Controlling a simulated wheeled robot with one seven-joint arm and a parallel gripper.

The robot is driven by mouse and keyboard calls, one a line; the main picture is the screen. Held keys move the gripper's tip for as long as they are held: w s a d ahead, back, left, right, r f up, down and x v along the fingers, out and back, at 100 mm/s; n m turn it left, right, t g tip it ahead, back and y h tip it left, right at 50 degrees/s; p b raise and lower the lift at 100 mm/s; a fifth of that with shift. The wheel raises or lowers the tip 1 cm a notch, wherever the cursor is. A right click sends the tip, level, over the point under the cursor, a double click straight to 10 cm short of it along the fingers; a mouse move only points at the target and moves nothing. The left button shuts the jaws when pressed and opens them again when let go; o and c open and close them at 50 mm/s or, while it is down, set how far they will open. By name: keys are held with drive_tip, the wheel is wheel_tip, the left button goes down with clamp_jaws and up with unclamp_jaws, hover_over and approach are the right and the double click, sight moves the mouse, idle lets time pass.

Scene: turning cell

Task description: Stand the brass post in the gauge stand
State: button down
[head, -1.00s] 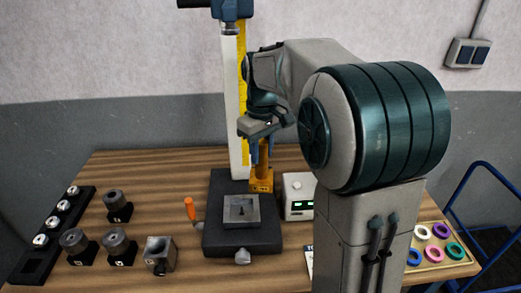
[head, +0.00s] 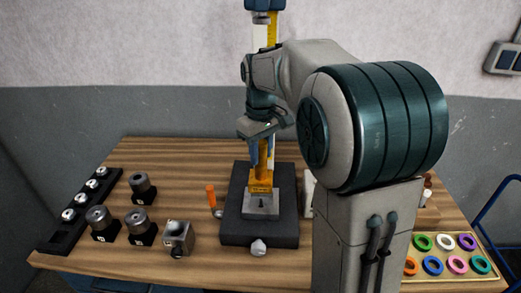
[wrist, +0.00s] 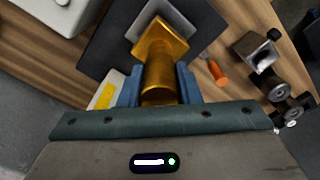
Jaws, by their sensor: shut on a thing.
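My gripper (head: 262,158) is shut on the brass post (head: 261,182), which hangs below the fingers, upright, with its square block end down. In the wrist view the post (wrist: 158,78) lies between the blue fingers. The gauge stand has a dark base (head: 238,230), a tall column with a yellow scale (head: 271,35), and a grey seat block (head: 261,210) with a dark opening. The post's block end overlaps the back of the seat block in the head view. I cannot tell whether they touch. The wrist view shows part of the seat block (wrist: 185,18) beyond the post.
An orange-handled tool (head: 211,197) lies left of the stand. Several knurled parts on dark bases (head: 98,220), a metal block (head: 178,237) and a dark rack (head: 70,225) stand further left. A tray of coloured rings (head: 450,250) is at the right. My arm hides much of the right side.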

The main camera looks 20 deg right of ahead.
sight(261, 143)
drive_tip(key=shift+f+b, duration=1.65)
drive_tip(key=shift+f, duration=0.6)
drive_tip(key=shift+f+b, duration=0.95)
drive_tip(key=shift+f, duration=0.65)
idle(0.3)
drive_tip(key=c, duration=1)
unclamp_jaws()
drive_tip(key=shift+s, duration=0.15)
drive_tip(key=shift+o, duration=0.2)
drive_tip(key=shift+f, duration=0.15)
wheel_tip(261, 143, up, 12)
drive_tip(key=shift+r, duration=0.15)
